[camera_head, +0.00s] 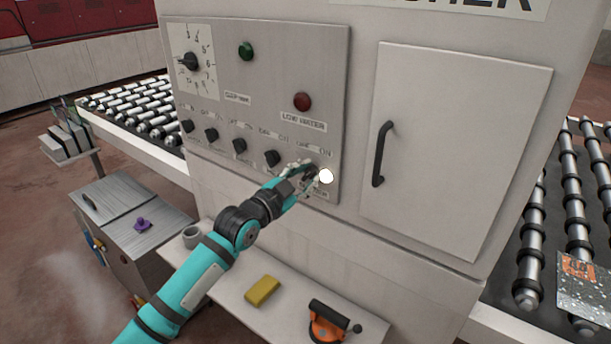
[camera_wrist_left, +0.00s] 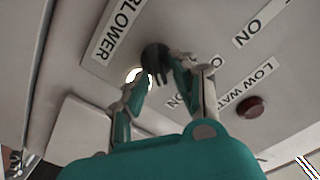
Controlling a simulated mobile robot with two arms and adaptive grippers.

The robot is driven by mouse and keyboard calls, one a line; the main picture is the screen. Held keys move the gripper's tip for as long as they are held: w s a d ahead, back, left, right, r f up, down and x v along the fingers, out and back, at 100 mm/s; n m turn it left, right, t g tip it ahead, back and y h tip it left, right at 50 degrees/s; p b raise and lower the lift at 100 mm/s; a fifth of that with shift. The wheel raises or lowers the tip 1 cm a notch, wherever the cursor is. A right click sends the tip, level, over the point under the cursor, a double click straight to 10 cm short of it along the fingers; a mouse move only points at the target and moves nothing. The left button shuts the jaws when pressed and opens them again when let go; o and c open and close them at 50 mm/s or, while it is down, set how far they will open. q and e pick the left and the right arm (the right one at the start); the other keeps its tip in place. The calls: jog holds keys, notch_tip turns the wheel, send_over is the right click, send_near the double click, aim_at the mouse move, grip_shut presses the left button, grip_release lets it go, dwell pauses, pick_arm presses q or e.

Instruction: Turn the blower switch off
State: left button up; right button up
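The blower switch (camera_wrist_left: 156,60) is a black rotary knob beside the BLOWER label (camera_wrist_left: 117,28) in the left wrist view. A white lamp (camera_wrist_left: 136,75) glows right by it. The lamp also shows in the head view (camera_head: 326,176), at the lower right of the control panel. My left gripper (camera_head: 309,175) is at this knob, and its fingers mostly hide it in the head view. In the left wrist view its two fingertips (camera_wrist_left: 162,72) sit on either side of the knob and appear to touch it. My right gripper is in neither view.
Several similar black knobs (camera_head: 272,158) line the panel to the left. A red lamp (camera_head: 303,102) and a green lamp (camera_head: 246,51) sit above. A cabinet door with a black handle (camera_head: 382,153) is to the right. A shelf below holds a yellow block (camera_head: 262,291) and an orange-black tool (camera_head: 328,324).

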pick_arm(q)
grip_shut()
jog(key=shift+n, duration=0.3)
jog(key=n, duration=0.2)
jog(key=shift+w+a+n, duration=0.1)
jog(key=shift+a+n, duration=0.05)
jog(key=shift+n, duration=0.25)
jog(key=n, duration=0.2)
jog(key=n+p, duration=0.1)
jog(key=n, duration=0.4)
jog(key=shift+w+a, duration=0.2)
jog(key=shift+a, duration=0.1)
jog(key=shift+w+a+n+p, duration=0.1)
jog(key=shift+n+p, duration=0.2)
jog(key=shift+n, duration=1.4)
jog(key=shift+o, duration=1.3)
grip_release()
